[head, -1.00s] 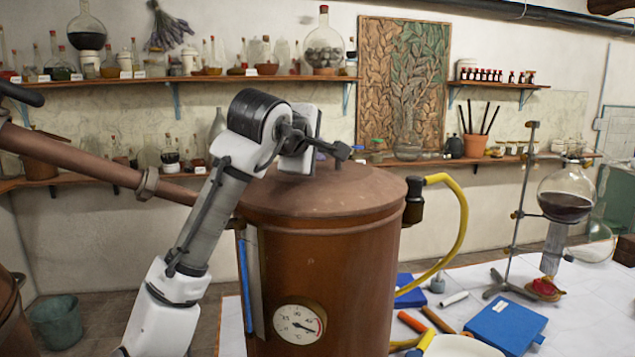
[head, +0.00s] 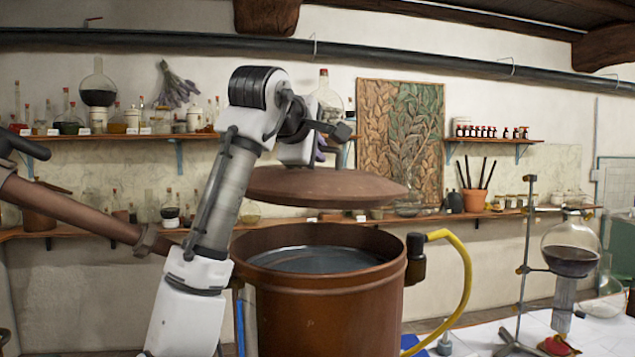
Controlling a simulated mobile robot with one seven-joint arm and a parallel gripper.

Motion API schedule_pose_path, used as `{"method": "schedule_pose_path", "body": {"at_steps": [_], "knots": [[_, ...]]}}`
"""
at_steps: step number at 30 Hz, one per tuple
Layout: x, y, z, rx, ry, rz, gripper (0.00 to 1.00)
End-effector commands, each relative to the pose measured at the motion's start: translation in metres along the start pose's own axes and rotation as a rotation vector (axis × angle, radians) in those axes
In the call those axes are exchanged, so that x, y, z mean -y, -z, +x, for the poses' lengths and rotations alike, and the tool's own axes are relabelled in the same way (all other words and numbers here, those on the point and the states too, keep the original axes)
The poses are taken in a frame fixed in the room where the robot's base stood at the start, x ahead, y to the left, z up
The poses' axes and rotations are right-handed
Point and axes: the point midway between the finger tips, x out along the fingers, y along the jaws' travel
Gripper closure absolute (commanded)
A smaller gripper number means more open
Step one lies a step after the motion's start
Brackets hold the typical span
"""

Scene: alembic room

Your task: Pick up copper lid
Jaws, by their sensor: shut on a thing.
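The copper lid (head: 345,189) is a wide, shallow brown dome. It hangs level in the air above the copper pot (head: 325,310), with a clear gap between them. My gripper (head: 312,155) is above the lid's top, shut on it; the fingertips and the part they hold are largely hidden behind my wrist. The pot is open at the top, and a dark grey liquid or surface (head: 315,259) shows inside its rim.
A yellow hose (head: 465,265) curves from a black fitting (head: 415,260) on the pot's right. A stand with a round flask (head: 570,250) is at the right. Shelves with bottles (head: 100,130) line the back wall. A copper pipe (head: 80,215) crosses at the left.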

Motion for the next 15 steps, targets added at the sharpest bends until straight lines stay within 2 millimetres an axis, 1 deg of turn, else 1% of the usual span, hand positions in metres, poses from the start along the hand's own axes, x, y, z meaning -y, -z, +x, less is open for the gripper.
{"method": "schedule_pose_path", "body": {"at_steps": [1,7,15], "knots": [[-0.011,-0.003,-0.005,0.003,-0.004,0.0,1.0],[-0.044,-0.002,-0.017,0.002,-0.005,-0.001,1.0],[-0.074,-0.001,-0.028,0.001,-0.004,0.0,1.0]]}}
